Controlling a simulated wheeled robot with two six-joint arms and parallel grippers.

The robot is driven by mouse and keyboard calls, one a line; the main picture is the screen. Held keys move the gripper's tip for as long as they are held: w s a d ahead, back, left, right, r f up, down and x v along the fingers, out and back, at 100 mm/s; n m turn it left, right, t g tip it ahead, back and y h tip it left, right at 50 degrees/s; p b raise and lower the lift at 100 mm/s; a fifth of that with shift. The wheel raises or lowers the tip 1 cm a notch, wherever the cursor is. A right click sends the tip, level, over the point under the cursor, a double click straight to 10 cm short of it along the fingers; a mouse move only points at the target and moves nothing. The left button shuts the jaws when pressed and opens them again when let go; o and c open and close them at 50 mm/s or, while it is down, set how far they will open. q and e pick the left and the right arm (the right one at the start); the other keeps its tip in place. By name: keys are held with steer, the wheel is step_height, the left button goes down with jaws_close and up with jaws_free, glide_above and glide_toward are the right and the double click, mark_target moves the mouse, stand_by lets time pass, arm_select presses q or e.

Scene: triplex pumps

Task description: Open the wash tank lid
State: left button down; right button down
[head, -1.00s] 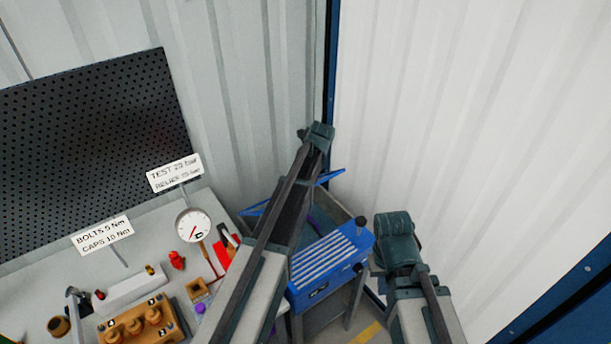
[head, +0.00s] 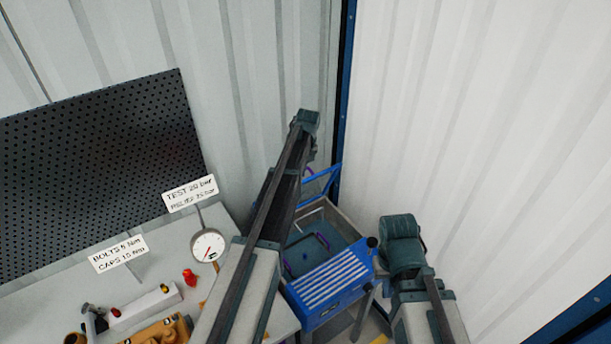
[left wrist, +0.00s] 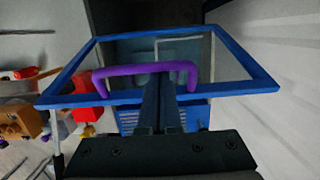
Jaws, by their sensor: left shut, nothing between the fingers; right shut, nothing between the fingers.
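The wash tank (head: 335,288) is blue with a grey basin and stands right of the bench. Its lid (head: 335,182) is a blue frame with a clear pane, raised at a steep tilt over the back of the basin. In the left wrist view the lid (left wrist: 240,88) fills the middle, with a purple handle (left wrist: 105,82) on its near side. My left gripper (left wrist: 162,88) is shut and empty, its fingertips at the handle; touching cannot be told. The left arm hides it in the head view. My right gripper is shut and empty, mostly hidden by its arm, right of the tank.
The bench (head: 60,312) at left carries a gauge (head: 208,246), two sign cards (head: 190,193), a red part (head: 190,277) and an orange block (head: 160,332). A black perforated board (head: 95,165) stands behind it. Corrugated walls (head: 470,130) close in behind and right of the tank.

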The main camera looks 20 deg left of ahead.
arm_select(q)
steer(key=w+a, duration=0.6)
steer(key=a, duration=0.2)
steer(key=shift+w+a+r, duration=0.25)
steer(key=shift+w+a, duration=0.1)
steer(key=shift+w, duration=0.05)
step_height(320, 180, up, 8)
steer(key=p, duration=0.7)
steer(key=shift+s+d+f+p, duration=0.25)
steer(key=shift+s+d+p, duration=0.1)
steer(key=shift+d, duration=0.1)
steer(key=shift+f, duration=0.1)
